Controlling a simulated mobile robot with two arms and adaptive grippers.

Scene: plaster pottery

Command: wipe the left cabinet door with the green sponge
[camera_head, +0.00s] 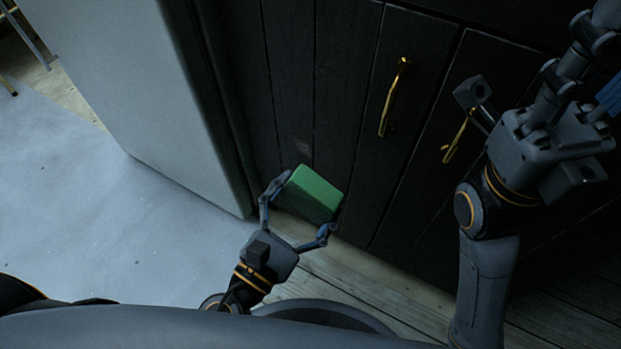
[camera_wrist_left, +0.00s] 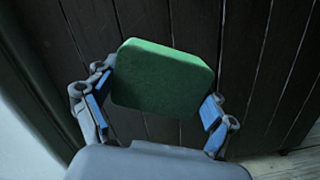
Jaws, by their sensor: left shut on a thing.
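The green sponge (camera_head: 312,194) is a thick block between the fingers of my left gripper (camera_head: 296,212), low in front of the dark left cabinet door (camera_head: 345,120). In the left wrist view, the sponge (camera_wrist_left: 160,78) is tilted between the blue finger pads of the left gripper (camera_wrist_left: 155,112). The door's dark boards lie behind it. I cannot tell whether the sponge touches the door.
The left door has a gold handle (camera_head: 392,97). A second gold handle (camera_head: 457,137) is on the door to its right, close to my right arm. A pale grey panel (camera_head: 150,80) stands left of the cabinet. Wooden floor (camera_head: 370,290) shows below the doors.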

